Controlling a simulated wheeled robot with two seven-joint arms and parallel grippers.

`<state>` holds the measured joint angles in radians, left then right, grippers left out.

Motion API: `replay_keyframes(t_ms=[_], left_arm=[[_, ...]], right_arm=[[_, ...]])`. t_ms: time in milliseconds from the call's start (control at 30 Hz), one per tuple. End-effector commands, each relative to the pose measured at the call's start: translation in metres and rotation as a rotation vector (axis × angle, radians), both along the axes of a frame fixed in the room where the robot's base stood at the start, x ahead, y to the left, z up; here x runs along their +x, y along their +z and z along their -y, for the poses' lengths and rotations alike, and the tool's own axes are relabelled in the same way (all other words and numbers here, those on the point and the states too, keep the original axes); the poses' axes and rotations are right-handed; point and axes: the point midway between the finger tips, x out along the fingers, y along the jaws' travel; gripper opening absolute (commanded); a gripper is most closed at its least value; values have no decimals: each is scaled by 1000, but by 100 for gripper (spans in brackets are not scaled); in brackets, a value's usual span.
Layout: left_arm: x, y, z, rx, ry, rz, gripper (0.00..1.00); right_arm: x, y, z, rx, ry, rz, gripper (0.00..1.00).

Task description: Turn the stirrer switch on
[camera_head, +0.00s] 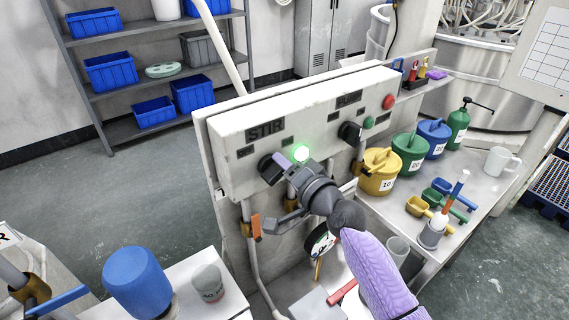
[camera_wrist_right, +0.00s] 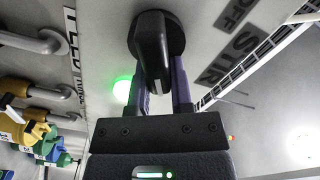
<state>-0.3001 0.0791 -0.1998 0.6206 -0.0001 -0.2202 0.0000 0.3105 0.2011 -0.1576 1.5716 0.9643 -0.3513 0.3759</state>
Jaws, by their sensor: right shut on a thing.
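The stirrer switch is a black rotary knob (camera_head: 272,167) under the STIR label (camera_head: 265,131) on a pale control box (camera_head: 225,130). My right gripper (camera_head: 291,162) is at this knob, and its fingers partly hide it. In the right wrist view the two fingers (camera_wrist_right: 168,92) are shut on the black knob (camera_wrist_right: 153,40), one on each side. A green lamp (camera_head: 301,153) glows beside the knob; it also shows lit in the right wrist view (camera_wrist_right: 122,89). My left gripper is not in view.
A second black knob (camera_head: 349,132), a red button (camera_head: 389,102) and a green button (camera_head: 368,122) sit further right on the box. Pipes and a gauge (camera_head: 320,241) are below. Yellow (camera_head: 380,173), green (camera_head: 410,150) and blue (camera_head: 433,137) cans stand on the right bench.

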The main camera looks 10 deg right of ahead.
Motion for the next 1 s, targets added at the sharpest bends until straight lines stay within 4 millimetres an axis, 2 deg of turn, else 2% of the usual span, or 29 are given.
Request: replay_keyframes(t_ms=[167,200,367,700,767,1000], left_arm=[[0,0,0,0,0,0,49],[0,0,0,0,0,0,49],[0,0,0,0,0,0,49],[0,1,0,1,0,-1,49],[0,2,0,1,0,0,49],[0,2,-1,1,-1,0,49]], right_arm=[[0,0,0,2,-1,0,0],[0,0,0,2,-1,0,29],[0,0,0,1,0,0,62],[-5,0,2,0,0,0,62],[-14,0,6,-1,0,0,62],[-65,-2,27,-2,1,-2,62]])
